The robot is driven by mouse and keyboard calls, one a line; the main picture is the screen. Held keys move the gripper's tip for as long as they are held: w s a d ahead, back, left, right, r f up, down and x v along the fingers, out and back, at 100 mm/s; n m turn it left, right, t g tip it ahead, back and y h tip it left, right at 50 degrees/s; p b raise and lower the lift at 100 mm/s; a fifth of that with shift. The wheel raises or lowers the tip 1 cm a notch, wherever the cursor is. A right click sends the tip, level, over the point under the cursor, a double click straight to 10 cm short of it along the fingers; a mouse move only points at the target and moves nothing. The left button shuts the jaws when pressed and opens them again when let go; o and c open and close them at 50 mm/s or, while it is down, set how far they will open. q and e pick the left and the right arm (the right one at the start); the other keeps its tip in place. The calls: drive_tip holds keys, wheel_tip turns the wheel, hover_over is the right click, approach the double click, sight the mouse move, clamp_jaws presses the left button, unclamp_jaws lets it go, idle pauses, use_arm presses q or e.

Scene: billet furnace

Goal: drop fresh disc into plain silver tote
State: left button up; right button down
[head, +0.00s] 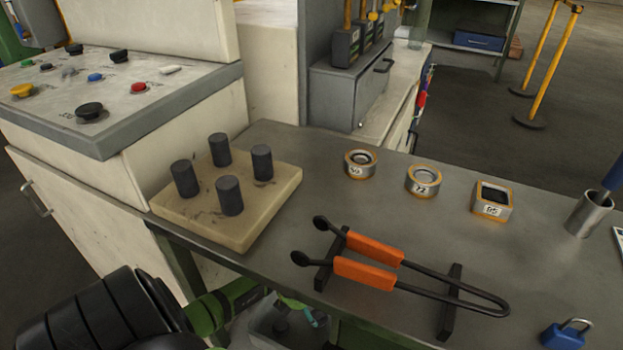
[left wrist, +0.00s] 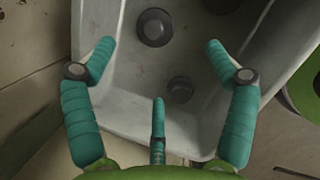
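A plain grey tote (head: 262,338) stands low beside the bench, partly hidden by the bench edge and my arm. In the left wrist view the tote (left wrist: 125,105) fills the middle. A dark round disc (left wrist: 154,27) lies in it, and a smaller-looking dark disc (left wrist: 180,90) lies nearer the middle finger. Another dark shape shows at the top edge, cut off. My left gripper (left wrist: 160,62) is above the tote, its teal fingers spread wide with nothing between them. In the head view the left gripper (head: 300,306) is mostly hidden. My right gripper is not in view.
On the bench, a cream block (head: 225,228) carries several dark cylinders. Orange-handled tongs (head: 365,273) rest on black supports near the front edge. Ring gauges (head: 423,181), a metal cup (head: 589,215) and a blue padlock (head: 563,335) stand to the right. A control panel (head: 100,95) is at left.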

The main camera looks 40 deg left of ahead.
use_arm(q)
drive_tip(key=shift+s, duration=0.1)
drive_tip(key=v, duration=1.2)
